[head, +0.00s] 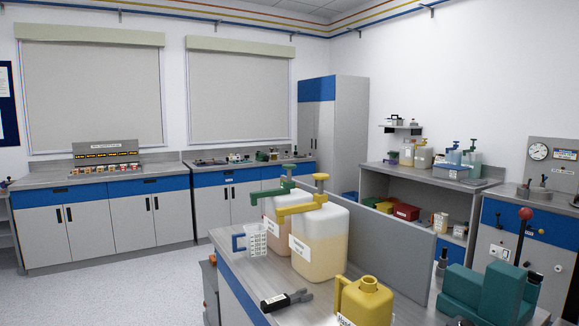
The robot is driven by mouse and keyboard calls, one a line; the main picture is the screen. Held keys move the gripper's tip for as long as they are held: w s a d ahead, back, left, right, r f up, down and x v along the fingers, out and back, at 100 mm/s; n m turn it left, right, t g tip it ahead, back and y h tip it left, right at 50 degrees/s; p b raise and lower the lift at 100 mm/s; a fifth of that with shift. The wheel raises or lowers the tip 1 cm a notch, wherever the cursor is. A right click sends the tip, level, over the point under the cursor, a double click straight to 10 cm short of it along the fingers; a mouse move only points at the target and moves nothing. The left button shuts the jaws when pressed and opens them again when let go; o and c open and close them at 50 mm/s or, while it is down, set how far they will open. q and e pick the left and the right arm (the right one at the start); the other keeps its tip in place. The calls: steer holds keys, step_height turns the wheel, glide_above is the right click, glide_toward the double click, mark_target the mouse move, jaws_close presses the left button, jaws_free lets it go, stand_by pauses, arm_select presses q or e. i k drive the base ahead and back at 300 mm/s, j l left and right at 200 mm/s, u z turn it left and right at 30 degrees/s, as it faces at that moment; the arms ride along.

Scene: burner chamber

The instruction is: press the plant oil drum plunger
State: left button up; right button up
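Two translucent drums with pump tops stand side by side on the near bench in the head view. The front drum (320,243) holds yellowish liquid and has a yellow plunger (320,182) with a spout pointing left. The drum behind it (276,222) holds pinkish liquid and has a green plunger (288,174); it is partly hidden by the front one. Both plungers stand raised. The labels on the drums are too small to read, so I cannot tell which one is plant oil. Neither of my grippers shows in the head view.
A white jug with a blue handle (257,240) stands left of the drums. A yellow can (366,299), a black tool (287,300) and a teal block-shaped device (482,294) occupy the bench front. A grey panel (385,240) rises behind. More pump containers (424,156) stand on the rear shelf.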

mark_target(288, 168)
steer(key=i+j+z, duration=0.1)
steer(key=z, duration=0.3)
steer(key=i+j+z, duration=0.1)
steer(key=z, duration=0.35)
steer(key=j+z, duration=0.4)
steer(key=i+j+z, duration=0.15)
steer(key=j+z, duration=0.15)
steer(key=j, duration=0.75)
steer(key=j+z, duration=0.3)
steer(key=j, duration=1.45)
